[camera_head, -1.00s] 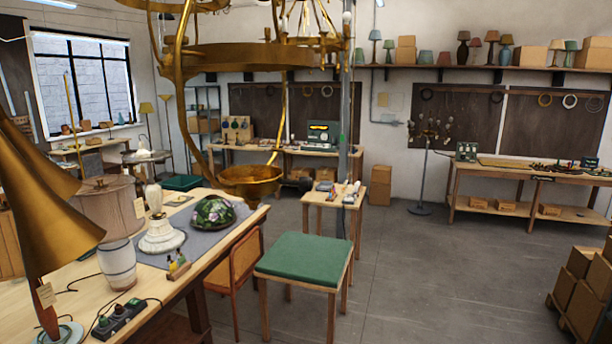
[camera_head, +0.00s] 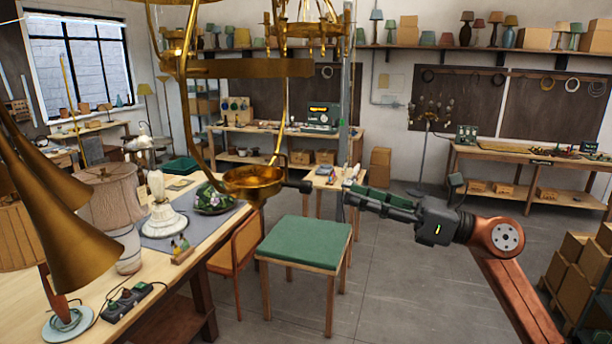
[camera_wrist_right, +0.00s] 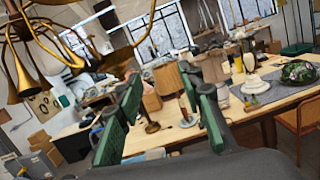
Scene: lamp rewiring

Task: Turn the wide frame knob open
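A large brass frame (camera_head: 190,100) hangs at the upper left in the head view, with a brass bowl (camera_head: 253,183) at its lower end. A short dark knob-like part (camera_head: 299,187) sticks out to the right of the bowl; I cannot tell for sure that it is the wide frame knob. My right gripper (camera_head: 352,193) points left towards this part, with a gap between them. Its green-padded fingers are spread and empty in the right wrist view (camera_wrist_right: 168,88). That view shows no clear knob between them. My left gripper is not in view.
A workbench (camera_head: 170,290) with lamps, a grey mat and a stained-glass shade stands at the left. A green-topped stool (camera_head: 305,243) stands below the bowl. Brass cone shades (camera_head: 60,240) fill the near left. A thin grey pole (camera_head: 344,110) rises near my right gripper. Open floor lies centre right.

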